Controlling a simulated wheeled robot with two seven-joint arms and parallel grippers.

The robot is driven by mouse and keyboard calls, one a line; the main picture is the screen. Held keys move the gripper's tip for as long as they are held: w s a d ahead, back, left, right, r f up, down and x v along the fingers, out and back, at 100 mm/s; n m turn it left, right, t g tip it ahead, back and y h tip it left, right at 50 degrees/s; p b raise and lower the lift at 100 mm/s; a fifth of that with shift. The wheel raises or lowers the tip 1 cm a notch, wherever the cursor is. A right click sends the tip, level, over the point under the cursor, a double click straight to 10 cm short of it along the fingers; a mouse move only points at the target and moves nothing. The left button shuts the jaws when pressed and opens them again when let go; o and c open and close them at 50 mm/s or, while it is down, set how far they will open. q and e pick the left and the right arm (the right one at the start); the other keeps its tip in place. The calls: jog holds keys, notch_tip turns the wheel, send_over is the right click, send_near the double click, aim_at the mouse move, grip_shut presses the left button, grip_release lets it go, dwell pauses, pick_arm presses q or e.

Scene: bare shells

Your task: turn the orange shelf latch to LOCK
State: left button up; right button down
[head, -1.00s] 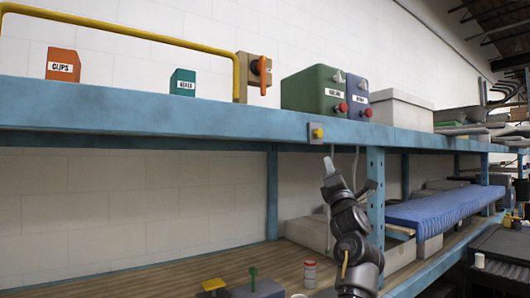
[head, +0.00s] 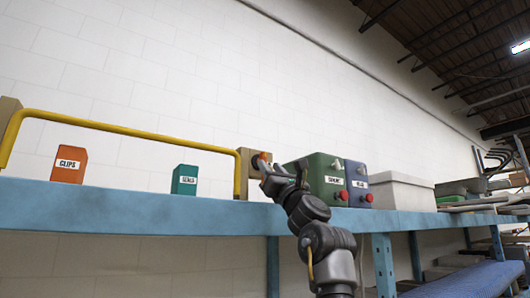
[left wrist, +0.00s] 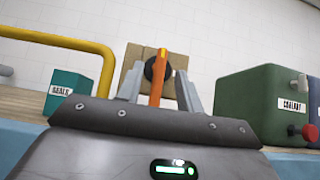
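The orange shelf latch (left wrist: 158,72) has a dark round hub and sits on a tan block (left wrist: 132,68) on the blue shelf. In the left wrist view its handle stands nearly upright. In the head view the latch (head: 263,156) is mostly hidden behind my left gripper (head: 272,172), which is raised to it. The left wrist view shows my left gripper (left wrist: 160,92) open, one finger on each side of the handle, with gaps showing between handle and fingers. No LOCK marking is readable. My right gripper is in neither current view.
A yellow rail (head: 130,130) ends just left of the block. A green box (head: 322,180) and a blue box (head: 357,183) with red knobs stand close on the right. A teal SEALS box (head: 185,180) and an orange CLIPS box (head: 69,165) stand left on the blue shelf (head: 130,207).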

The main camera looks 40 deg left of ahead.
aim_at(266, 161)
pick_arm(q)
jog(key=p+x, duration=0.2)
jog(key=x, duration=0.3)
jog(key=shift+a, duration=0.1)
jog(key=shift+w, duration=0.1)
grip_shut()
